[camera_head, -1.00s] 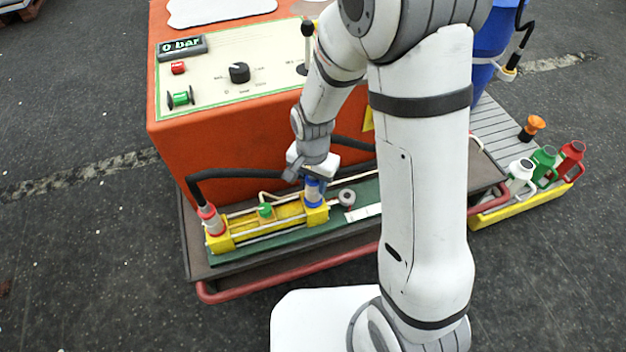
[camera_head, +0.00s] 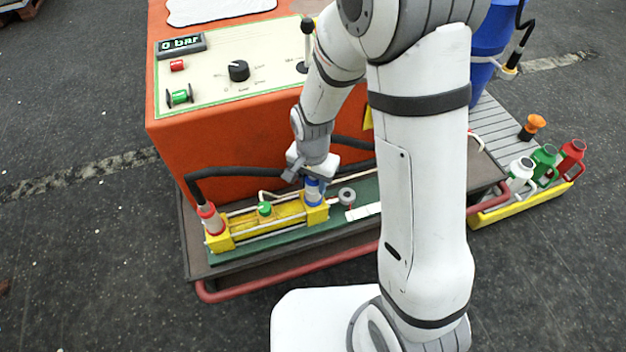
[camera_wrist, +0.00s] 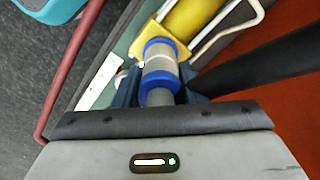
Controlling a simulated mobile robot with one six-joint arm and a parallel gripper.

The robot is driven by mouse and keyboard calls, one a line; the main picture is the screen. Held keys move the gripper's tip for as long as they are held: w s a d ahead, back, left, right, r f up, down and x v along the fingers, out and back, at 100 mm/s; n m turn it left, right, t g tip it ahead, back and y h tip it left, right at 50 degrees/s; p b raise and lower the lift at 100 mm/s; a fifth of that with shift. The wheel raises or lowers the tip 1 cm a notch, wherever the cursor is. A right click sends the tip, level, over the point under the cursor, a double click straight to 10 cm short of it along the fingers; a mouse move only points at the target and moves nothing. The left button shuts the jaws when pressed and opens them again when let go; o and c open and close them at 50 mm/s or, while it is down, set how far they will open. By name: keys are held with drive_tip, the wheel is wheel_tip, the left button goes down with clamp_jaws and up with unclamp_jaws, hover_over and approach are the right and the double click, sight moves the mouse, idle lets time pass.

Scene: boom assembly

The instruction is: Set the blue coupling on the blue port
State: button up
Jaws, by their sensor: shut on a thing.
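The blue coupling (camera_wrist: 160,72), a silver body with blue rings, sits between the fingers of my gripper (camera_wrist: 160,95) in the wrist view. It also shows in the head view (camera_head: 313,190), upright below my gripper (camera_head: 313,178). My gripper is shut on it. The coupling is at the right end block of the yellow cylinder (camera_head: 275,218). The blue port is hidden beneath the coupling, and I cannot tell whether the coupling is fully seated. A red coupling (camera_head: 209,218) with a black hose stands on the cylinder's left end.
The orange machine (camera_head: 220,140) with its control panel stands behind the cylinder. A round gauge (camera_head: 347,196) lies right of the cylinder on the green board. A red rail (camera_head: 290,282) runs along the front. White, green and red bottles (camera_head: 545,160) stand at right.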

drive_tip(key=shift+f, duration=0.3)
drive_tip(key=o, duration=1)
drive_tip(key=shift+c, duration=0.2)
drive_tip(key=shift+r+p, duration=4.2)
drive_tip(key=shift+r, duration=1.35)
drive_tip(key=s+d+r+n+t+p, duration=0.1)
drive_tip(key=s+d+r+p, duration=0.3)
drive_tip(key=r, duration=0.7)
drive_tip(key=s+d+r+n+p, duration=0.3)
drive_tip(key=s+d+r+p, duration=0.1)
drive_tip(key=r, duration=0.7)
drive_tip(key=s+d+r+n+t+p, duration=0.1)
drive_tip(key=s+d+r+p, duration=0.3)
drive_tip(key=r, duration=0.7)
drive_tip(key=p, duration=0.2)
drive_tip(key=shift+d+r+n+t+p, duration=0.25)
drive_tip(key=shift+n+t+p, duration=0.05)
drive_tip(key=shift+n+p, duration=0.1)
